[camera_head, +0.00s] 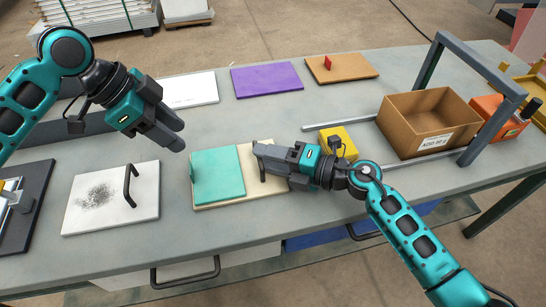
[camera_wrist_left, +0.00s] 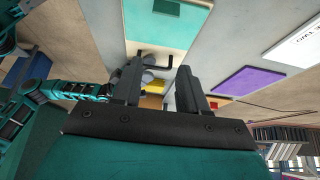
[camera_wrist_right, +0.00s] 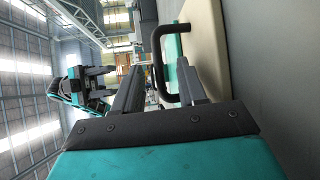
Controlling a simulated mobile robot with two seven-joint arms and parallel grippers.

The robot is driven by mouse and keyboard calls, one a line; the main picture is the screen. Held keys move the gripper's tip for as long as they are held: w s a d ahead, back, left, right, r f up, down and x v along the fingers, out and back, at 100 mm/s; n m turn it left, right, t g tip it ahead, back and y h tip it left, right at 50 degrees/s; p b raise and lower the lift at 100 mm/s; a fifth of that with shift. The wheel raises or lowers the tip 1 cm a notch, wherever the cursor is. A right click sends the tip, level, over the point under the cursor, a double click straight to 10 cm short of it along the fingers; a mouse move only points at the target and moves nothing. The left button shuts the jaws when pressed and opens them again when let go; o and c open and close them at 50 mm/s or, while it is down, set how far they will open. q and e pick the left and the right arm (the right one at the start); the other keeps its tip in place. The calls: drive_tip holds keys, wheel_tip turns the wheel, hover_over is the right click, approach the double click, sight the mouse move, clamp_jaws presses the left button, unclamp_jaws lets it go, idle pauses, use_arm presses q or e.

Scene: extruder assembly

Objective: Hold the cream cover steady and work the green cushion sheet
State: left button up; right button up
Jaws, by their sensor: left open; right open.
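The cream cover (camera_head: 254,188) lies flat near the table's front edge, with a dark handle (camera_head: 262,170) on its right part. The green cushion sheet (camera_head: 218,176) lies over its left part and has a small darker green tab (camera_head: 191,172) at its left edge. My right gripper (camera_head: 259,157) is open at the handle; in the right wrist view the handle (camera_wrist_right: 163,60) shows between its fingers. My left gripper (camera_head: 181,135) is open and empty, above the table up and left of the sheet. The green sheet (camera_wrist_left: 165,27) also shows in the left wrist view.
A white panel (camera_head: 137,205) with a dark handle and smudge lies left of the cover. A yellow block (camera_head: 349,150) sits close behind my right gripper. Purple (camera_head: 266,80) and brown (camera_head: 352,68) panels lie at the back. A cardboard box (camera_head: 408,135) stands right, under a grey frame.

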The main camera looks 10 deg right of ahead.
clamp_jaws()
idle(0.4)
use_arm(q)
drive_tip(key=c, duration=0.3)
drive_tip(key=shift+n, duration=0.3)
